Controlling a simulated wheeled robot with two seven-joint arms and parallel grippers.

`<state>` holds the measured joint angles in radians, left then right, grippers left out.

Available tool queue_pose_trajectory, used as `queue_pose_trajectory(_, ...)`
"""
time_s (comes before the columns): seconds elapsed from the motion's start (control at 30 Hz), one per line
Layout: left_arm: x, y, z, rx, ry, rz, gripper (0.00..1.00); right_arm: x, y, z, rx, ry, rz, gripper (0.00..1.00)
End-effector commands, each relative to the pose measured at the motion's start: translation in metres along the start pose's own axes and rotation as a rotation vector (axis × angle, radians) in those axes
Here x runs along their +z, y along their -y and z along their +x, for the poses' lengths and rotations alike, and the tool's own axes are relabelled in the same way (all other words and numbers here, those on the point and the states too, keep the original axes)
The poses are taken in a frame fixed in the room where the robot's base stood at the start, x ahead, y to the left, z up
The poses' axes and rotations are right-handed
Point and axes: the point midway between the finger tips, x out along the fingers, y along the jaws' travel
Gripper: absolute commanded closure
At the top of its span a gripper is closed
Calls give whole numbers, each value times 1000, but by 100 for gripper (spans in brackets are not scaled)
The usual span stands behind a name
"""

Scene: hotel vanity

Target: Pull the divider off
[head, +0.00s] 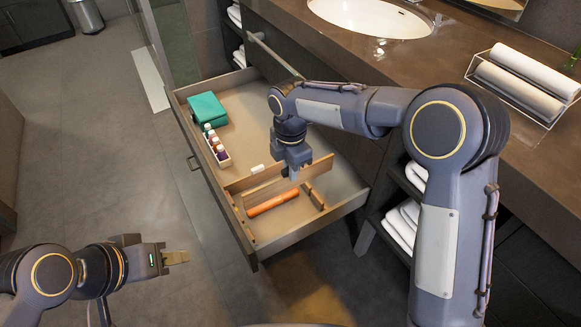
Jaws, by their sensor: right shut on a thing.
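The divider (318,170) is a long, thin wooden board standing across the open drawer (195,168) near its right end. My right gripper (291,174) points down and is shut on the divider's upper edge, a little right of its middle. The gripper hides part of the board, and I cannot tell whether the board's lower edge touches the drawer floor. My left gripper (178,258) is outside the drawer, over the floor at the lower left. It is seen side-on, so the gap between its fingers is not clear.
The drawer holds a green box (207,109), a tray of small bottles (217,146), a small white item (257,168), an orange stick-like item (272,203) and a short wooden piece (314,196). The countertop (300,28) and shelved towels (403,222) stand on the right. Open floor lies left.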

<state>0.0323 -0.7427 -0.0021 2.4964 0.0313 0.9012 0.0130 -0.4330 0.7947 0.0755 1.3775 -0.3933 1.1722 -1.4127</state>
Motion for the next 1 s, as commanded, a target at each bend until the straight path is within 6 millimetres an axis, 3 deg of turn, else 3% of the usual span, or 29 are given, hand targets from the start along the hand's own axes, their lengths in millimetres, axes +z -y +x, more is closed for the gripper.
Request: queue_pose_trajectory(1.0, -13, -12, -25, 0, 0, 0, 64, 0, 0, -33, 1, 0, 0, 100)
